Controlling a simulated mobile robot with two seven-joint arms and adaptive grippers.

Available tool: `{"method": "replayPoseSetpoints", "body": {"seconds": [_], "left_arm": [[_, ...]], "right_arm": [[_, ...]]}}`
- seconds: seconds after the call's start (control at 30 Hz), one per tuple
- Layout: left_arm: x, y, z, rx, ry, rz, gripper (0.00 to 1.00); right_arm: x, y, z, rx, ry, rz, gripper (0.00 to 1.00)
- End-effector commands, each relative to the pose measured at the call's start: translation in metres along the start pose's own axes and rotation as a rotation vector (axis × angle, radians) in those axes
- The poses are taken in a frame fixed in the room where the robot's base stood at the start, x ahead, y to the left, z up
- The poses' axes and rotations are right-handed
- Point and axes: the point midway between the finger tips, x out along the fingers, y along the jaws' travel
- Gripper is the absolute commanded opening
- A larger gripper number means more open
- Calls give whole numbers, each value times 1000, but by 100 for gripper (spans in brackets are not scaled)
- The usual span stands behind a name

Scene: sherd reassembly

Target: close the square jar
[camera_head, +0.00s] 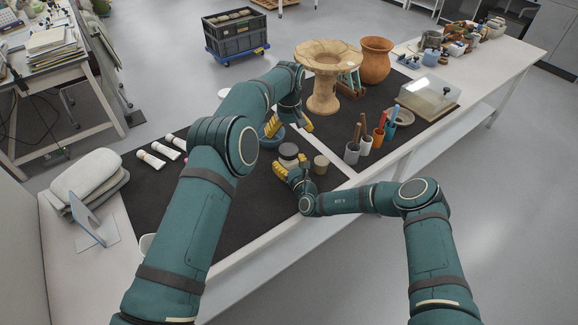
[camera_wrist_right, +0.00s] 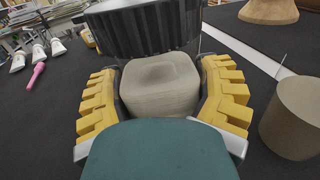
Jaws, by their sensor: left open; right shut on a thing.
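A grey-beige block with rounded square corners and a shallow dip in its top, which looks like the square jar (camera_wrist_right: 160,85), stands between the yellow fingers of my right gripper (camera_wrist_right: 163,100) in the right wrist view. The right gripper is shut on it. I cannot tell whether its top is a separate lid. In the head view my right gripper (camera_head: 291,170) is low over the dark mat, beside a small dark grey round-looking thing (camera_head: 288,150). My left gripper (camera_head: 289,125) is open and higher up, with its yellow fingers apart and nothing seen between them.
A tan cylinder (camera_head: 321,164) stands right of my right gripper. A black ridged thing (camera_wrist_right: 145,28) stands close beyond the jar. Tool cups (camera_head: 352,152), a wooden stand (camera_head: 322,95) and white tubes (camera_head: 151,159) lie farther off.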

Motion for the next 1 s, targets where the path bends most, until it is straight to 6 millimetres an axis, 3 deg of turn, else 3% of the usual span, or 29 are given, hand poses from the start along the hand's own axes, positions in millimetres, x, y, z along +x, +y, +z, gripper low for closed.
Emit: {"method": "replayPoseSetpoints", "body": {"seconds": [0.17, 0.37, 1.0], "left_arm": [[0, 0, 0, -25, 0, 0, 97], [0, 0, 0, -235, 0, 0, 97], [0, -1, -2, -1390, 0, 0, 97]], "right_arm": [[0, -1, 0, -2, 0, -1, 0], [0, -1, 0, -2, 0, -1, 0], [0, -1, 0, -2, 0, -2, 0]]}}
